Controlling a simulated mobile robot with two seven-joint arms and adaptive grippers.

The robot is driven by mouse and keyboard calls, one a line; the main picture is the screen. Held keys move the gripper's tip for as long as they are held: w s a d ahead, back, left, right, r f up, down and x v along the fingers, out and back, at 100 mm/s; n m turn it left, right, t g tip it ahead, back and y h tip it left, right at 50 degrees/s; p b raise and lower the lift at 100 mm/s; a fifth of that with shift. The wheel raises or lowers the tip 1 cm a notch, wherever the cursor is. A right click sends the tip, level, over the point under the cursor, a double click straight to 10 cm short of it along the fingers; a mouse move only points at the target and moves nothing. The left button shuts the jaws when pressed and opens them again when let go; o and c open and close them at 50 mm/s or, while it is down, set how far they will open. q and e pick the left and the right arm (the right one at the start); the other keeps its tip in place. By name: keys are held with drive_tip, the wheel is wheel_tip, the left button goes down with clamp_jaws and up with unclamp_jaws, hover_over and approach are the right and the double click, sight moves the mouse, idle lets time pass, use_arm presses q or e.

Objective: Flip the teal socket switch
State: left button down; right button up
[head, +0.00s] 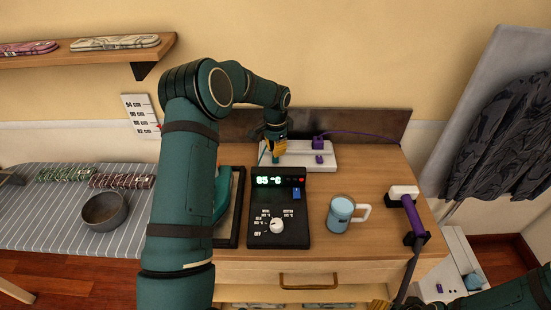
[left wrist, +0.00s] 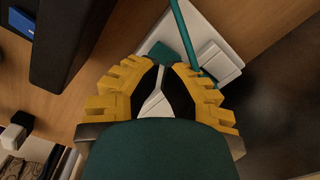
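A white socket strip (head: 300,152) lies at the back of the wooden table. A teal switch (head: 276,160) is at its left part, just below my left gripper (head: 275,146). In the left wrist view a teal block (left wrist: 166,53) sits just beyond the fingertips of this gripper (left wrist: 162,68), which are partly closed with a small gap between them. Contact cannot be told. A teal cord (left wrist: 183,30) passes beside them. A purple switch (head: 319,159) and a purple plug (head: 318,142) are on the strip's right. My right gripper (head: 379,304) barely shows at the bottom edge; its fingers are mostly cut off.
A dark backboard (head: 355,124) rises behind the strip. An ironing board with a bowl (head: 105,209) is at left.

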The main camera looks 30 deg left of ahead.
sight(275, 160)
use_arm(q)
drive_tip(key=shift+f+b, duration=1.15)
drive_tip(key=shift+f, duration=0.9)
idle(1.1)
drive_tip(key=shift+r+p, duration=2.2)
drive_tip(key=shift+r, duration=1.35)
